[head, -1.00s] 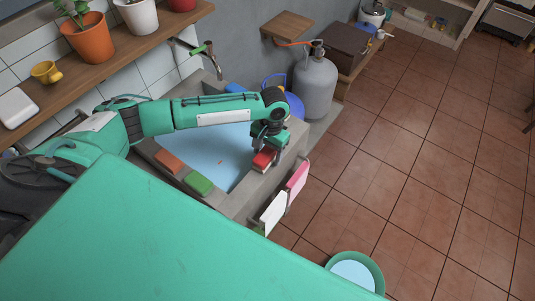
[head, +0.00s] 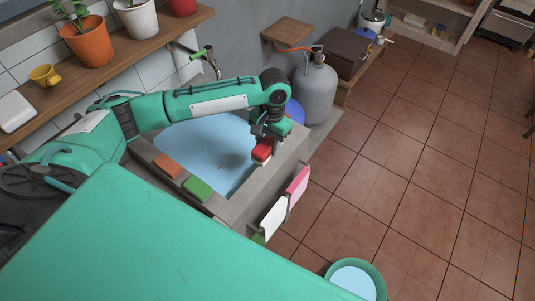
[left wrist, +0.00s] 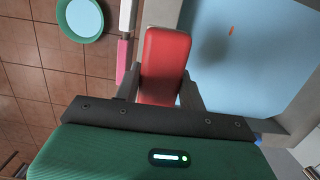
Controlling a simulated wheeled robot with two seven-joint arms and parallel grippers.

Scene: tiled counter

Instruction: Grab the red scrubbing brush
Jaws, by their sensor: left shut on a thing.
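The red scrubbing brush (head: 262,150) is held in my left gripper (head: 268,140) above the right rim of the sink (head: 280,160) in the head view. In the left wrist view the brush's red back (left wrist: 165,60) lies between the two grey fingers of my left gripper (left wrist: 163,88), which are closed on its sides. Its bristle side faces away from the wrist camera and is mostly hidden, with a pale strip visible below the red in the head view. My right gripper is not in view.
A brown sponge (head: 168,166) and a green sponge (head: 198,188) lie on the sink's front edge. White and pink cloths (head: 298,186) hang on the sink's right side. A gas cylinder (head: 315,90) stands behind. A green basin (head: 372,268) is on the open tiled floor.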

